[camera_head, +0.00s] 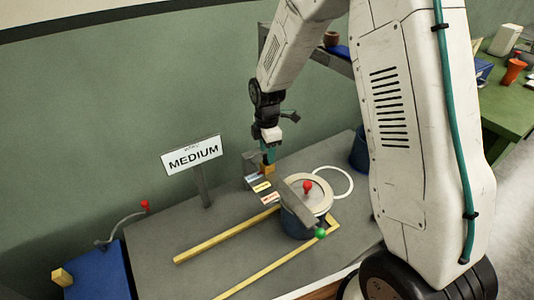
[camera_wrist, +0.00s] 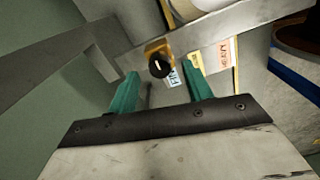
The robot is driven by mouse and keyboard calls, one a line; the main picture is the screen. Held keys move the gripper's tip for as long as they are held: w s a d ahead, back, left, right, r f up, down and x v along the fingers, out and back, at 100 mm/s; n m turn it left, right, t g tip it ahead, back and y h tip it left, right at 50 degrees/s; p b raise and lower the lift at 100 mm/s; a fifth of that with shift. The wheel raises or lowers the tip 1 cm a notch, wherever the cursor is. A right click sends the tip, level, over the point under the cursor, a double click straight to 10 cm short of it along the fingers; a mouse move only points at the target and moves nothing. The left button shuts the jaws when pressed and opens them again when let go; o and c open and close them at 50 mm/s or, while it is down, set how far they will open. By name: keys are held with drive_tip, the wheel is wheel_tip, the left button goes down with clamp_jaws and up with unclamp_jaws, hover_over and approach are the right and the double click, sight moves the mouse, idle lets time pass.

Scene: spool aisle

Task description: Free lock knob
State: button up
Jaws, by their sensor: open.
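The lock knob (camera_wrist: 158,66) is a small round black knob with a white line across its face, on a yellow-orange block. In the head view the yellow-orange block (camera_head: 267,170) shows at the back of the grey bench, and the black knob cannot be made out. My gripper (camera_wrist: 160,80) is open, its two teal fingers apart. In the wrist view the knob appears between and just beyond the fingertips; I see no contact. In the head view my gripper (camera_head: 268,156) points down, right over the block.
Small coloured labels (camera_head: 262,186) lie beside the block. A blue spool-like drum (camera_head: 293,226) with a pale disc and red knob stands in front, near yellow rails (camera_head: 225,236). A "MEDIUM" sign (camera_head: 193,154) stands to the left. A blue box (camera_head: 98,275) is at the left.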

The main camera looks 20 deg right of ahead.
wheel_tip(320, 180, up, 6)
drive_tip(key=shift+r, duration=0.1)
drive_tip(key=shift+s+a, duration=0.1)
drive_tip(key=shift+s, duration=0.05)
idle(0.5)
